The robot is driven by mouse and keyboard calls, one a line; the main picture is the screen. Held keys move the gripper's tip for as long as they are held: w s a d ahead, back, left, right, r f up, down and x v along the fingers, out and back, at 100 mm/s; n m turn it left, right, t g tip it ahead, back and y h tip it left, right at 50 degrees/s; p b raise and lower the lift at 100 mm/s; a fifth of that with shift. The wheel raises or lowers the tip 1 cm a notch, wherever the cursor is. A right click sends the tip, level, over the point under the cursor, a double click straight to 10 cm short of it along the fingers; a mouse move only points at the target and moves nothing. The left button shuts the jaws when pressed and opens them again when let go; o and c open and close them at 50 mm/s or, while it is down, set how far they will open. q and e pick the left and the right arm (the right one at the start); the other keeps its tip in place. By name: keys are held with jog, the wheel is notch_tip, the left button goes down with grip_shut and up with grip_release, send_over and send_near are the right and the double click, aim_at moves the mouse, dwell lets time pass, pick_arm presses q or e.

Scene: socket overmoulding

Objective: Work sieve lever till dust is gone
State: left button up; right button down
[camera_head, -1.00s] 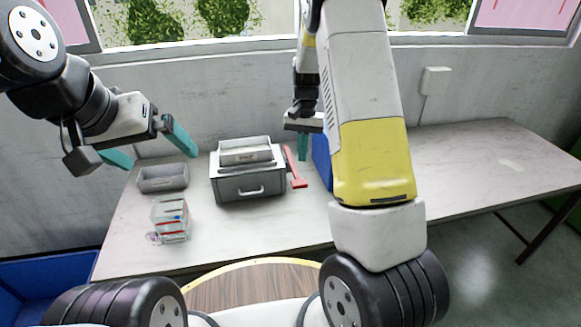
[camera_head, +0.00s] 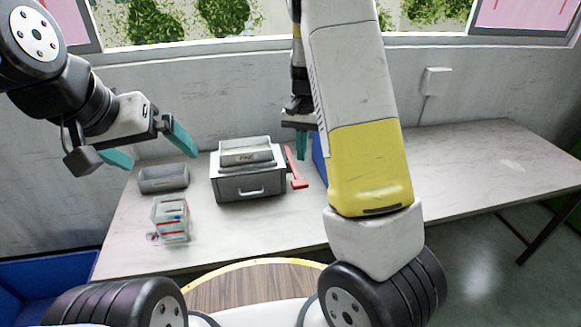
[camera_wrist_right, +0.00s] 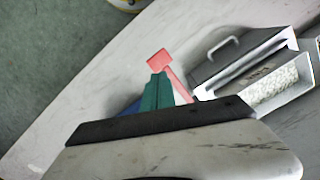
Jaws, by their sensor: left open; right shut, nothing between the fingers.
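The grey sieve box (camera_head: 248,178) stands on the table, with a tray (camera_head: 246,155) on top and a handle on its front. The red sieve lever (camera_head: 296,170) is on the box's right side. In the right wrist view the lever (camera_wrist_right: 160,62) shows just past the fingertips, and the tray holds pale granular material (camera_wrist_right: 272,86). My right gripper (camera_head: 301,146) is shut and empty above the table near the lever's far end; it also shows in the right wrist view (camera_wrist_right: 157,90). I cannot tell whether it touches the lever. My left gripper (camera_head: 150,148) is open and empty, left of the box.
A grey open bin (camera_head: 163,179) lies left of the box. A blue bin (camera_head: 320,160) is partly hidden behind my right arm. The table's right part (camera_head: 480,165) is clear.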

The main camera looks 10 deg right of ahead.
aim_at(300, 180)
jog(key=shift+f, duration=0.15)
jog(key=shift+s+a+f, duration=0.1)
jog(key=shift+s+f, duration=0.05)
jog(key=shift+f, duration=1.55)
jog(key=shift+s+a+f, duration=0.1)
jog(key=shift+s+f, duration=0.05)
jog(key=shift+f, duration=1.5)
jog(key=shift+f, duration=0.15)
jog(key=shift+f, duration=2.1)
